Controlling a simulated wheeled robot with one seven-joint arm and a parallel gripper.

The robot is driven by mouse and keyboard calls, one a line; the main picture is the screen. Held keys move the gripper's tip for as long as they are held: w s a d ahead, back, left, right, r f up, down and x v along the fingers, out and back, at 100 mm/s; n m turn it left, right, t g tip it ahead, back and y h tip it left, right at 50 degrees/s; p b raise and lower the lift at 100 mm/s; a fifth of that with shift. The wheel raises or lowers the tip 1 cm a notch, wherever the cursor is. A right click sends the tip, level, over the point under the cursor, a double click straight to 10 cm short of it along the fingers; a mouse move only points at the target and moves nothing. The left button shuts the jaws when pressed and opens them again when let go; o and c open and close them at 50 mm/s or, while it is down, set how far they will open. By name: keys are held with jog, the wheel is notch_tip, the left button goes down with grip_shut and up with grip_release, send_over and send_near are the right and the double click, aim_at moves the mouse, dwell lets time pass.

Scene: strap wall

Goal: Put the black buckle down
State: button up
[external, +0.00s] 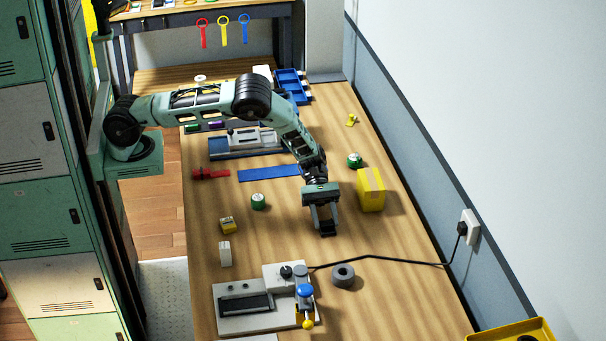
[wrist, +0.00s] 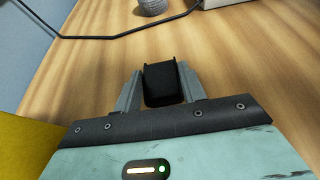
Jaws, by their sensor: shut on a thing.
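The black buckle (wrist: 161,84) sits between the two grey fingers of my gripper (wrist: 160,92) in the wrist view. In the external view the buckle (external: 327,232) shows as a small dark piece at the fingertips of my gripper (external: 323,222). My gripper is shut on it and points down over the wooden bench (external: 370,300). It is low over the bench; I cannot tell whether the buckle touches the surface.
A yellow box (external: 371,190) stands close to the right of my gripper. A grey roll (external: 343,275) and a black cable (external: 400,257) lie nearby, in front. A grey machine (external: 245,306) stands at front left. Green round tins (external: 258,201) sit around.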

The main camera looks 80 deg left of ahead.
jog(key=o, duration=1)
jog(key=shift+f, duration=0.1)
jog(key=shift+r+p, duration=0.25)
jog(key=shift+p, duration=0.05)
jog(key=b+v, duration=0.3)
jog(key=v, duration=0.9)
jog(key=shift+f, duration=0.1)
